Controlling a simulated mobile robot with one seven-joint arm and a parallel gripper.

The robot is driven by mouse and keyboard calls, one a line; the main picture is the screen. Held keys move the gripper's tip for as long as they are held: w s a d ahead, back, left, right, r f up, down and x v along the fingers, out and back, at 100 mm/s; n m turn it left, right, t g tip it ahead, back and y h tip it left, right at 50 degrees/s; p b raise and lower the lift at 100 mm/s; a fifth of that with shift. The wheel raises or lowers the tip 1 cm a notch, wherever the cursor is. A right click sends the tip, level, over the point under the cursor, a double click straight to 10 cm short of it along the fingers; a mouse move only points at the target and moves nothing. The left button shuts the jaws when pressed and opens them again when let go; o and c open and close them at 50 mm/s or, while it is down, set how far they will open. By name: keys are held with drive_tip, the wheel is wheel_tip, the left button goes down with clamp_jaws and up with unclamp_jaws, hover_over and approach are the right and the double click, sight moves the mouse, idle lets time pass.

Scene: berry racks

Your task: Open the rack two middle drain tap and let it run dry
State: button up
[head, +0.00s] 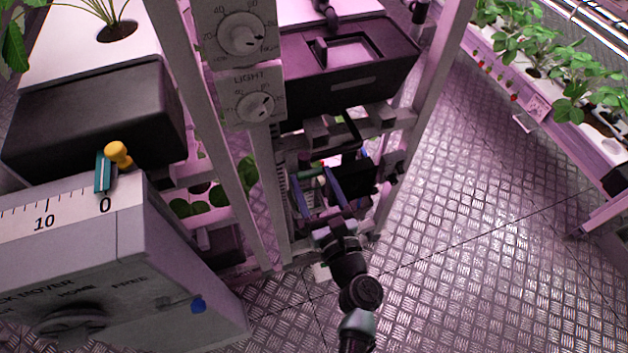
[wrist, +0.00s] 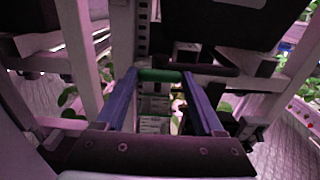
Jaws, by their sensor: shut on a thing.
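My gripper (head: 314,174) is low inside the rack frame, below the black tank. In the wrist view my gripper (wrist: 160,75) has its two blue fingers apart, shut on the ends of a short green bar (wrist: 160,76) that looks like the tap's handle. The bar lies level across the picture. A bit of green (head: 316,164) shows between the fingers in the head view. The tap's body and spout are hidden, and I see no running water.
The black tank (head: 345,95) hangs over my gripper. White rack posts (head: 425,110) stand close on both sides. Dials (head: 242,38) are on the rack post. A grey box with a scale (head: 130,255) stands at left. The metal floor (head: 480,240) at right is clear.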

drive_tip(key=n+b, duration=0.3)
drive_tip(key=shift+f+n, duration=0.15)
drive_tip(key=shift+n, duration=0.25)
drive_tip(key=n+b, duration=0.3)
drive_tip(key=n, duration=0.2)
drive_tip(key=shift+b, duration=0.35)
drive_tip(key=shift+n+b, duration=3.05)
drive_tip(key=shift+n, duration=1.55)
drive_tip(key=o, duration=1.4)
